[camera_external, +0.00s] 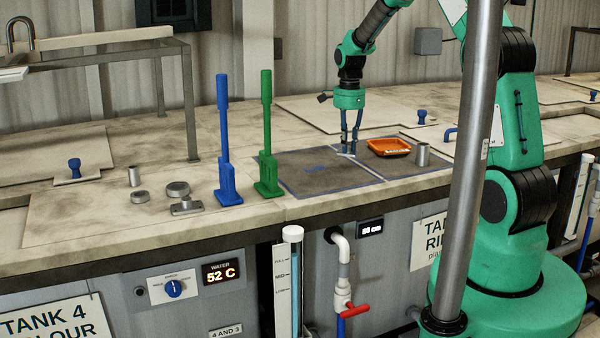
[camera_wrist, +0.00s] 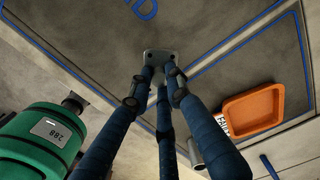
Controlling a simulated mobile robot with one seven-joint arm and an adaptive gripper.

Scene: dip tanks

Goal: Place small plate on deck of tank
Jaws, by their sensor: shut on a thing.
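My gripper (camera_external: 350,140) points down over the dark panel (camera_external: 315,172) with blue edging on the tank deck. It is shut on a small plate (camera_external: 346,154), which shows as a pale sliver at the fingertips. In the wrist view, the fingers of my gripper (camera_wrist: 161,80) converge on the small plate (camera_wrist: 158,55), which is grey with small holes. The plate is at or just above the dark panel, near its right side; I cannot tell whether it touches. The fingers partly hide the plate.
An orange tray (camera_external: 389,147) and a metal cup (camera_external: 423,155) stand to the right of my gripper. Green (camera_external: 267,140) and blue (camera_external: 223,150) upright tools stand at the left, with several metal weights beyond them. The panel's left part is clear.

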